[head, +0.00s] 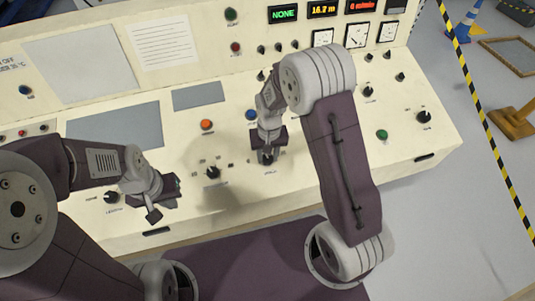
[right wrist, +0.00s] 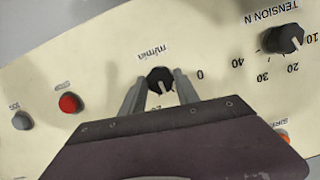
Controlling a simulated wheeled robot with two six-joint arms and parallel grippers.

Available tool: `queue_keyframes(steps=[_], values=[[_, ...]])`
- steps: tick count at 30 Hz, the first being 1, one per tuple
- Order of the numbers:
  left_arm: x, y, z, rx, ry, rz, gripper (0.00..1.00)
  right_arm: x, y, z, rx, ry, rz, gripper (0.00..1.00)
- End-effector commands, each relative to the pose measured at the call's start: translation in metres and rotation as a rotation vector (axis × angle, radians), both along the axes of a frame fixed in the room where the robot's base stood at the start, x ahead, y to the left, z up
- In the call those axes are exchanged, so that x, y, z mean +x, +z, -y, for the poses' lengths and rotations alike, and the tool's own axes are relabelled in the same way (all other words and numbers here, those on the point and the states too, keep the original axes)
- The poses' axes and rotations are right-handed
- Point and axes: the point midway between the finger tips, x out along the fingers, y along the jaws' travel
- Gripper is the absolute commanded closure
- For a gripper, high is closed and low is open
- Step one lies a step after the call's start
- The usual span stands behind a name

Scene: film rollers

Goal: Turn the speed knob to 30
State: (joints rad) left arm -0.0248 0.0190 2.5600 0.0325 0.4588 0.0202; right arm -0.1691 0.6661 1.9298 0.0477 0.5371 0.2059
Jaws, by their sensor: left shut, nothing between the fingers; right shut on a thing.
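The speed knob (right wrist: 159,80) is a small black knob under a "m/min" label on the cream panel in the right wrist view. A light pointer mark on it points toward the lower right of that view. Its scale is mostly hidden; a 0 shows to its right, and a number below is partly covered. My right gripper (right wrist: 159,92) is shut on the knob, one finger on each side. In the head view my right gripper (head: 267,157) is down at the panel's lower middle. My left gripper (head: 153,213) is shut and empty, above the panel's left front part.
The tension knob (right wrist: 284,39) sits beside it with its own scale; it also shows in the head view (head: 213,172). A red button (right wrist: 69,102) and a grey button (right wrist: 22,120) are on the other side. Another black knob (head: 111,197) is near my left gripper.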

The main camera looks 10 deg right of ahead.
Motion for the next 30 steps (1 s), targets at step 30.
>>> queue_keyframes(steps=[30], values=[[0.000,-0.002,0.000,0.000,0.000,0.000,1.00,0.000,-0.001,0.003,0.222,-0.940,-0.003,1.00]])
